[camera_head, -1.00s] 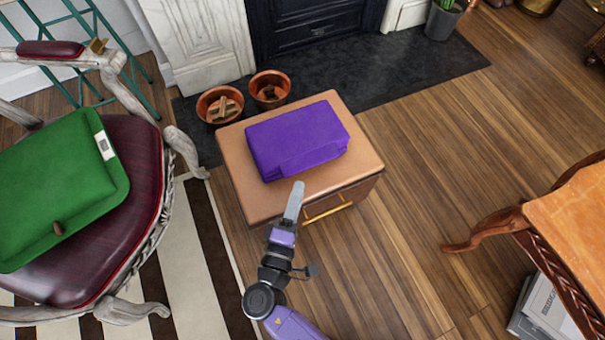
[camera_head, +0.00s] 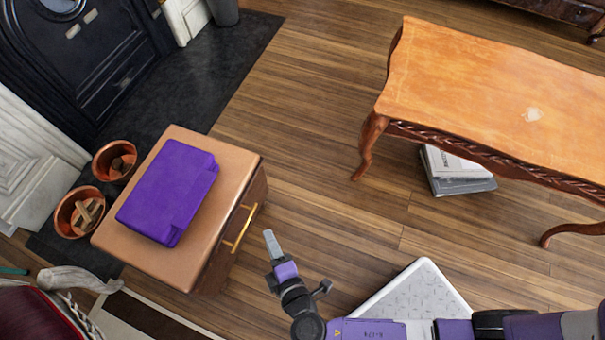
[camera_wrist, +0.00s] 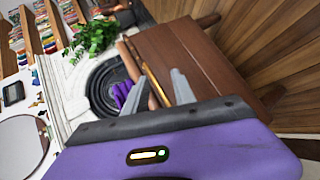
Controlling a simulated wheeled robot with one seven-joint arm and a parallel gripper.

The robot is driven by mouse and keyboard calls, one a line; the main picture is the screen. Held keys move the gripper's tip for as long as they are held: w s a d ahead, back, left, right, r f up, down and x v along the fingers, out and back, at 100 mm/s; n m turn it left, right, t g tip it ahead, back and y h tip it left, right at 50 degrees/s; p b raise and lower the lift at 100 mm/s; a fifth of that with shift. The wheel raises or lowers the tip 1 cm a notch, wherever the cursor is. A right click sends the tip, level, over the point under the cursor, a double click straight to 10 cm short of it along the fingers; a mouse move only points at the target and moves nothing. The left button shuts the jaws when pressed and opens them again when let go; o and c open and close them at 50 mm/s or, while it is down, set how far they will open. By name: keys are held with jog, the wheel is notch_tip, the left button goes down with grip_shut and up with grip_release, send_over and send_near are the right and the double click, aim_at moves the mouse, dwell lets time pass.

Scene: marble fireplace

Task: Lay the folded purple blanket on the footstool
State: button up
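The folded purple blanket (camera_head: 170,190) lies flat on the tan top of a small brown cabinet (camera_head: 160,262) with a gold drawer handle, left in the head view. My gripper (camera_head: 271,242) is right of the cabinet, beyond its drawer side, apart from the blanket. In the wrist view my gripper (camera_wrist: 162,88) shows two grey fingers spread with nothing between them. Beyond them is the cabinet's side (camera_wrist: 190,60), and a strip of purple, seemingly the blanket (camera_wrist: 122,93), shows past its edge. I see nothing that is clearly a footstool, unless this cabinet is it.
A carved wooden table (camera_head: 490,80) stands at the upper right, with books (camera_head: 458,170) under it. Two copper pots (camera_head: 80,212) sit left of the cabinet by the fireplace (camera_head: 75,50). An armchair (camera_head: 35,312) shows at bottom left. Wooden floor (camera_head: 300,150) is clear between cabinet and table.

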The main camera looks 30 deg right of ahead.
jog(key=s+d+m+g+y, duration=0.3)
jog(key=s+d+m, duration=0.2)
jog(key=s+d, duration=0.55)
jog(key=s+d+r+m+t, duration=0.1)
jog(key=s+r+m, duration=0.1)
jog(key=r, duration=0.7)
jog(key=s+d+r+m+t, duration=0.1)
jog(key=s+r+m+t, duration=0.1)
jog(key=r, duration=0.7)
jog(key=s+d+r+m+t+h, duration=0.1)
jog(key=s+d+r+m, duration=0.1)
jog(key=r+m, duration=0.4)
notch_tip(320, 180, up, 4)
jog(key=shift+s+f+t, duration=0.15)
jog(key=shift+s+t, duration=0.25)
jog(key=shift+s, duration=0.25)
jog(key=shift+d, duration=0.1)
notch_tip(320, 180, up, 24)
jog(key=p, duration=2.4)
jog(key=shift+r+p, duration=0.2)
jog(key=shift+p, duration=0.1)
